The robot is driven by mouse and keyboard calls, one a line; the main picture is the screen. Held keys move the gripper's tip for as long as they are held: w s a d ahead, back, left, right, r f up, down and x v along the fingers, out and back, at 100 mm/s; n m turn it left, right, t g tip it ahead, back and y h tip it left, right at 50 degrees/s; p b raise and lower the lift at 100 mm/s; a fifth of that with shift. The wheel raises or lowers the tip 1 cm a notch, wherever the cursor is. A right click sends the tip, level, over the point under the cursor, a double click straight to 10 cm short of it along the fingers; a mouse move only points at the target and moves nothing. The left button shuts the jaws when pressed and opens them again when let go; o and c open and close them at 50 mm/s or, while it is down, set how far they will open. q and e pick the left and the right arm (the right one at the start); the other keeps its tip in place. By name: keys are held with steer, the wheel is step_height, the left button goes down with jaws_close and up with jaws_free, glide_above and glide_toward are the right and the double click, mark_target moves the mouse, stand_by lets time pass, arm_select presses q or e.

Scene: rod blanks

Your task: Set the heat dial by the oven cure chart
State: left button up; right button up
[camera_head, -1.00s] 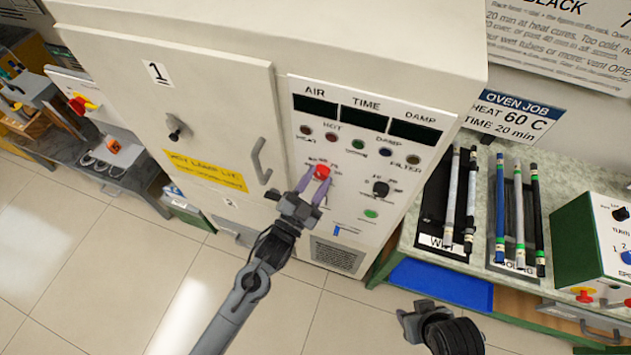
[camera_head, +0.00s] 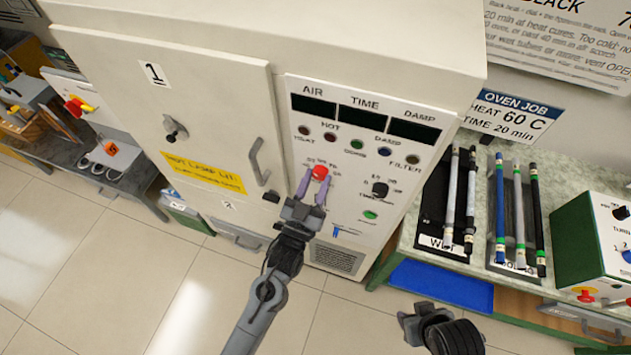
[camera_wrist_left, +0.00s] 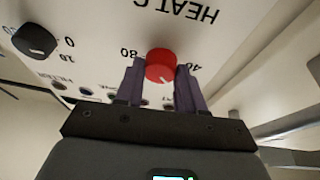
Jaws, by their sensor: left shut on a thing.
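The red heat dial (camera_head: 320,172) is on the white control panel of the oven (camera_head: 340,215). It also shows in the left wrist view (camera_wrist_left: 160,65), with 80 and 40 printed on either side of it. The purple fingers of my left gripper (camera_head: 316,184) are on both sides of the dial, shut on it. The dial's exact setting is too small to read. The oven job card (camera_head: 508,117) on the wall reads heat 60 C and time 20 min. My right gripper (camera_head: 408,322) is at the lower edge, clear of everything, its jaw opening unclear.
A black timer knob (camera_head: 380,189) and a green button (camera_head: 370,214) are close to the dial on the panel. The oven door handle (camera_head: 258,160) is to the left. Racks of tubes (camera_head: 462,200) stand on the bench at right, above a blue tray (camera_head: 440,287).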

arm_select(q)
steer(key=shift+f, duration=0.1)
steer(key=o, duration=1)
steer(key=b+v, duration=0.1)
steer(key=v, duration=0.9)
steer(key=shift+s+a+f, duration=0.1)
steer(key=shift+s, duration=0.25)
steer(key=shift+f, duration=0.1)
